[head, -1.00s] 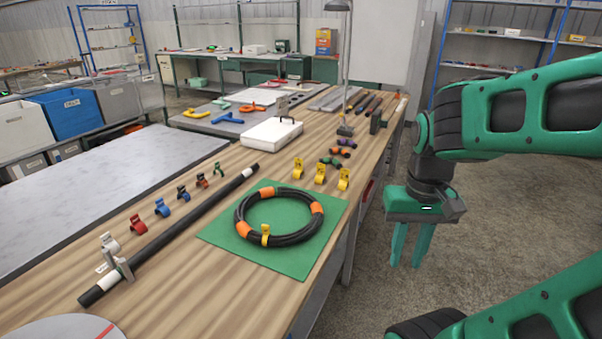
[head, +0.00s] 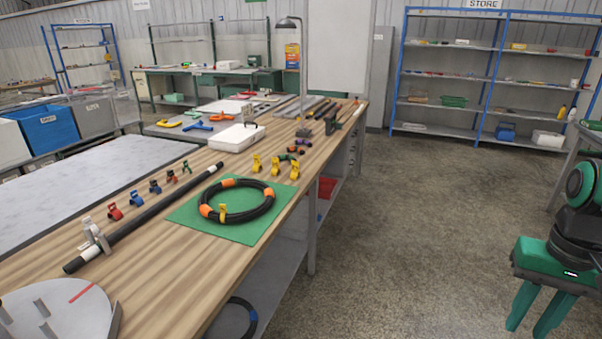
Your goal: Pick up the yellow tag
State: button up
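One yellow tag (head: 223,212) sits at the near side of a coiled black hose (head: 262,211) with orange bands, which lies on a green mat (head: 184,214). Three more yellow pieces stand in a row on the bench beyond the mat: a left one (head: 257,163), a middle one (head: 275,165) and a right one (head: 295,169). Which of these is the task's tag I cannot tell. My gripper (head: 528,328) hangs at the lower right, over the floor and well apart from the bench. Its green fingers point down, spread apart with nothing between them.
The wooden bench (head: 145,268) also carries a straight black hose (head: 150,215), several coloured clips and a white case (head: 237,137). A grey disc (head: 50,312) is at its near end. Bare floor (head: 420,230) lies between bench and gripper. Blue shelving (head: 490,75) stands behind.

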aim_at(257, 164)
jog(key=z, duration=0.7)
jog(key=i, duration=2.35)
jog(key=u, duration=1.35)
jog(key=i, duration=0.7)
jog(key=u, duration=0.35)
